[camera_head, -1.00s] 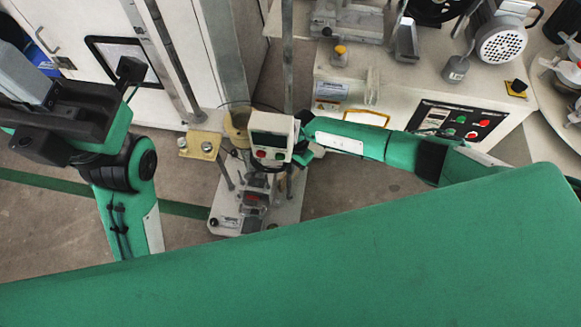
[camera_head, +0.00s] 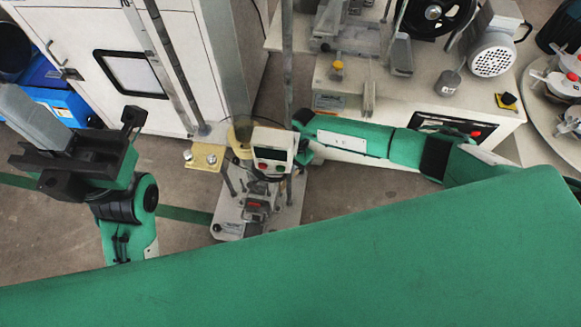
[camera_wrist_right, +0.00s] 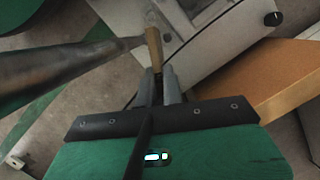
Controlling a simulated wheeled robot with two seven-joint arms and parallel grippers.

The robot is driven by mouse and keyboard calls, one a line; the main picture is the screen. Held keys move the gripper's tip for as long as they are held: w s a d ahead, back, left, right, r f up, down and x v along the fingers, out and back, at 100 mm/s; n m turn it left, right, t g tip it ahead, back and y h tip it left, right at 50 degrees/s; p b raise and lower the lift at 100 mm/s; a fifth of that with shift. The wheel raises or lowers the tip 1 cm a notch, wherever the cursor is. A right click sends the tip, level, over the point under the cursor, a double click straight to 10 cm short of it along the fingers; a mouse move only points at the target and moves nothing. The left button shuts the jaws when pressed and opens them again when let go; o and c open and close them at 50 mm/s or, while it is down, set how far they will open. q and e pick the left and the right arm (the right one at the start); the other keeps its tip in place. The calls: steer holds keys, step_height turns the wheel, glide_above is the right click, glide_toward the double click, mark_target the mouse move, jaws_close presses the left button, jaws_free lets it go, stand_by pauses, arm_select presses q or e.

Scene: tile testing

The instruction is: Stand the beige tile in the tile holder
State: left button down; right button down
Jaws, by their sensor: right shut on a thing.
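In the right wrist view, my right gripper (camera_wrist_right: 160,88) is shut on a thin tan piece, the beige tile (camera_wrist_right: 154,46), which shows nearly edge-on beyond the fingertips. In the head view my right arm reaches in from the right and its hand is hidden behind a white box with buttons (camera_head: 272,150). Below that box stands a pale base plate (camera_head: 228,218) with a small grey and red fixture (camera_head: 256,207); I cannot tell whether this is the tile holder. My left gripper (camera_head: 60,165) is at the left, away from the base plate; its finger opening is unclear.
A metal post runs close beside the tile (camera_wrist_right: 60,72) in the right wrist view, and a tan board (camera_wrist_right: 270,78) lies at the right. A yellowish bracket (camera_head: 203,158) sits left of the button box. A machine bench (camera_head: 400,95) stands behind my right arm. A white cabinet (camera_head: 90,30) is at the left.

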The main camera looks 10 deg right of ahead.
steer(key=shift+r+p, duration=0.95)
steer(key=shift+r, duration=0.65)
